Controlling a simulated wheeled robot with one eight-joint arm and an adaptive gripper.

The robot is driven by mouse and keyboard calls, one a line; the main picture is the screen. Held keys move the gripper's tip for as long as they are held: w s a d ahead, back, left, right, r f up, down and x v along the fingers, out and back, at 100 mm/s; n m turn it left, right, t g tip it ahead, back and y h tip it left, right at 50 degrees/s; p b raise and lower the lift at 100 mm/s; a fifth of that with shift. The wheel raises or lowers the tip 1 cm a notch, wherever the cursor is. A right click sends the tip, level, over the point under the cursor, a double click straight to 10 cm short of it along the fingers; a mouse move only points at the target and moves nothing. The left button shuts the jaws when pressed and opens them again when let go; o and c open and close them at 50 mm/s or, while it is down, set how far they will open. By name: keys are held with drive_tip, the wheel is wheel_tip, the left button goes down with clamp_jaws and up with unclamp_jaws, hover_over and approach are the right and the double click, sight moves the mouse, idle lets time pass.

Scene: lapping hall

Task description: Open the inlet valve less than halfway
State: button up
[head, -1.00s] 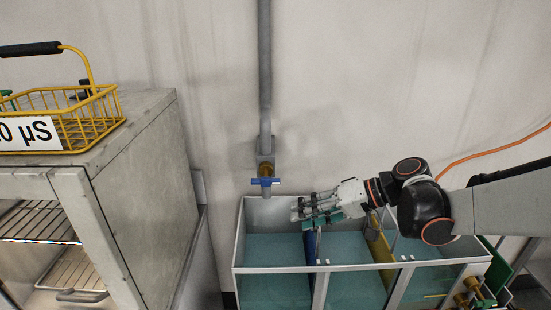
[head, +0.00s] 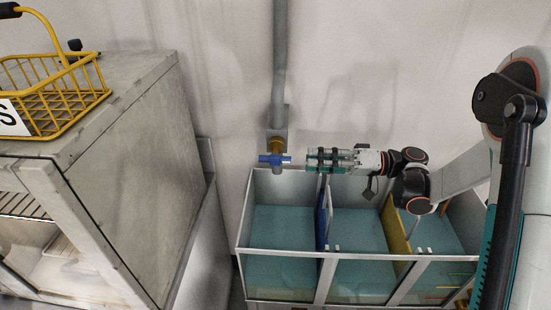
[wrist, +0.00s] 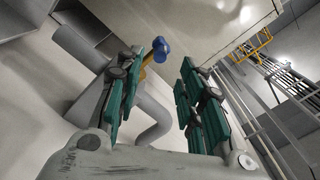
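The inlet valve has a blue handle (head: 274,159) and a brass body (head: 277,145) at the lower end of a grey pipe (head: 280,60) on the wall, above the left end of the tank. In the wrist view the blue handle (wrist: 161,49) shows beyond and between my fingers. My gripper (head: 312,160) is just right of the handle in the head view, pointing left at it, with a small gap. Its teal-padded fingers stand apart and hold nothing in the wrist view (wrist: 155,95).
The tank (head: 290,251) holds teal liquid in compartments split by a blue divider (head: 322,215) and a yellow divider (head: 396,235). A grey cabinet (head: 135,150) with a yellow wire basket (head: 60,95) on top stands at left. The wall is close behind.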

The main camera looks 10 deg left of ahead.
sight(275, 159)
drive_tip(key=a+b, duration=0.1)
drive_tip(key=a, duration=0.6)
drive_tip(key=a+b, duration=0.1)
drive_tip(key=a, duration=0.3)
drive_tip(key=shift+s+a+b, duration=0.15)
drive_tip(key=shift+s+b, duration=0.15)
clamp_jaws()
